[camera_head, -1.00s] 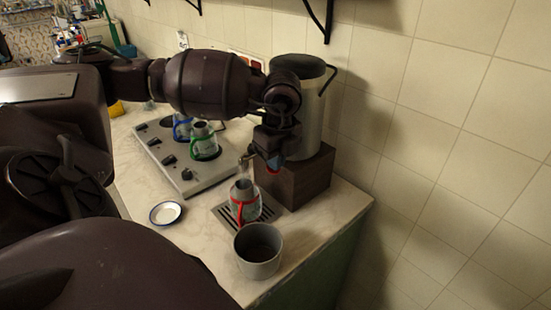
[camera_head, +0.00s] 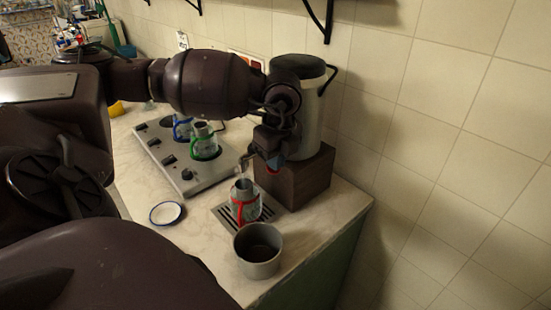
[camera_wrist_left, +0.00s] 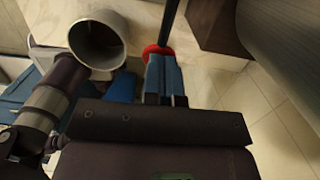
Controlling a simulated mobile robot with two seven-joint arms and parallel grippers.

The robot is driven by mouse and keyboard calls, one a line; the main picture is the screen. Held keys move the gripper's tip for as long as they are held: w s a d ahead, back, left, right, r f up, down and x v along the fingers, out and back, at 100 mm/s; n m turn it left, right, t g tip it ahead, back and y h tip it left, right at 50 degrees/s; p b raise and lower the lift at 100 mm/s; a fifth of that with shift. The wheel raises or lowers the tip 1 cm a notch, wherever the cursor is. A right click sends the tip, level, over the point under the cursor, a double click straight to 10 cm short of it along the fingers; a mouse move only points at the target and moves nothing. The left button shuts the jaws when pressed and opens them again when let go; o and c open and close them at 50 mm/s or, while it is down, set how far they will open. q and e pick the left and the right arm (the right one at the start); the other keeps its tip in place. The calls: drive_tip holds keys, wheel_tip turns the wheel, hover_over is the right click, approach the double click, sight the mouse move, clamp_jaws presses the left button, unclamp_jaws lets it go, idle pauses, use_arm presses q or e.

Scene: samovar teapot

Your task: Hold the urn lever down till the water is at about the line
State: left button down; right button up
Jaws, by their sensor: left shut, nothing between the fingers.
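The urn (camera_head: 308,115) is a tall grey cylinder on a dark wooden block by the wall. My left gripper (camera_head: 273,162) is shut and empty in front of the urn, beside its tap (camera_head: 246,162). Its blue fingers (camera_wrist_left: 165,78) are together in the left wrist view, with a dark rod (camera_wrist_left: 170,22) just beyond them. The lever cannot be made out clearly behind the gripper. A small grey pot with a red band and handle (camera_head: 244,203) stands upright under the tap on the drip grille. The water level and line cannot be made out. My right gripper is not in view.
A grey open container (camera_head: 258,262) stands at the counter's front corner, near the red-handled pot. A white blue-rimmed saucer (camera_head: 167,213) lies to the left. A hob (camera_head: 192,183) holds green-handled (camera_head: 204,143) and blue-handled (camera_head: 182,128) pots. The tiled wall bounds the right.

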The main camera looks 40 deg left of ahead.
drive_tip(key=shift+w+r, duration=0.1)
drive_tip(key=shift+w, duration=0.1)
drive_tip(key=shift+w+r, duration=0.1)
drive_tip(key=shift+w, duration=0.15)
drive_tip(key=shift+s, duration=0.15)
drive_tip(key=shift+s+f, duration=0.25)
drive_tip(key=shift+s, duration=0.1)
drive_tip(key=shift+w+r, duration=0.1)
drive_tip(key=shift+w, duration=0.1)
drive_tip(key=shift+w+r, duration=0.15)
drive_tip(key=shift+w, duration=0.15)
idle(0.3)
